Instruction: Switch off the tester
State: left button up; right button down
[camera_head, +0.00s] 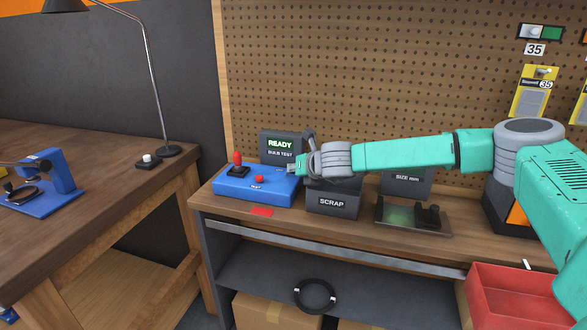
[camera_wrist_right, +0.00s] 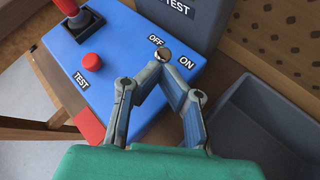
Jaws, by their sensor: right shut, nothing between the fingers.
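The tester is a blue box (camera_head: 240,186) on the workbench, with a dark display (camera_head: 281,147) behind it reading READY and BULB TEST. It also shows in the right wrist view (camera_wrist_right: 125,60), with a red TEST button (camera_wrist_right: 91,64), a red-topped lever (camera_wrist_right: 68,6) and a round metal switch (camera_wrist_right: 162,54) between OFF and ON labels. My right gripper (camera_wrist_right: 160,68) is shut and empty, its fingertips at the near side of the metal switch. I cannot tell whether they touch it. In the head view my right gripper (camera_head: 293,165) is over the tester's right end. My left gripper is out of view.
A dark SCRAP bin (camera_head: 332,203) stands right of the tester, below my right wrist. A SIZE display and a dark gauge tray (camera_head: 391,224) are further right. A red card (camera_head: 262,212) lies at the bench's front edge. A red bin (camera_head: 515,290) is at lower right.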

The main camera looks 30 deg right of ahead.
jog(key=shift+d+p, duration=0.1)
jog(key=shift+p, duration=0.2)
jog(key=shift+w+a+r+g+p, duration=0.2)
jog(key=shift+a+r+g+p, duration=0.1)
jog(key=shift+p, duration=0.45)
jog(key=g+h+p, duration=0.1)
jog(key=p, duration=0.2)
jog(key=w+a+n+g+p, duration=0.1)
jog(key=p, duration=0.2)
jog(key=r+n+g+h+p, duration=0.1)
jog(key=p, duration=0.2)
jog(key=shift+w+a+r+g+h, duration=0.1)
jog(key=shift+w+a+g+h, duration=0.05)
jog(key=shift+w+g+h, duration=0.2)
jog(key=shift+f, duration=0.3)
jog(key=shift+s, duration=0.1)
jog(key=shift+r+p, duration=0.35)
jog(key=shift+r, duration=0.35)
jog(key=shift+r, duration=0.15)
